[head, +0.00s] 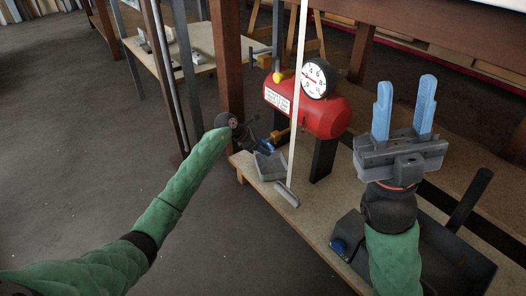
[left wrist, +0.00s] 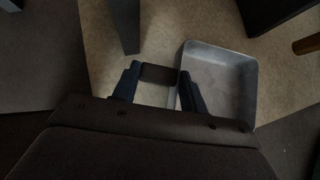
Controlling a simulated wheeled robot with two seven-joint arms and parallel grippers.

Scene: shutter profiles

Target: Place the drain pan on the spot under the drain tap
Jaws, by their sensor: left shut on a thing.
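The grey drain pan (head: 272,168) is at the left end of the bench, below the red tank (head: 325,117); it also shows in the left wrist view (left wrist: 222,85), empty. I cannot tell whether the pan touches the bench top. The brass drain tap (head: 280,134) is under the tank's left end, just above and beyond the pan. No marked spot can be made out. My right gripper (head: 404,103) is open and empty, fingers pointing up.
A thin white upright bar (head: 297,90) with a grey foot (head: 287,194) stands right of the pan. The tank's dark legs (head: 324,158) flank the space below it.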

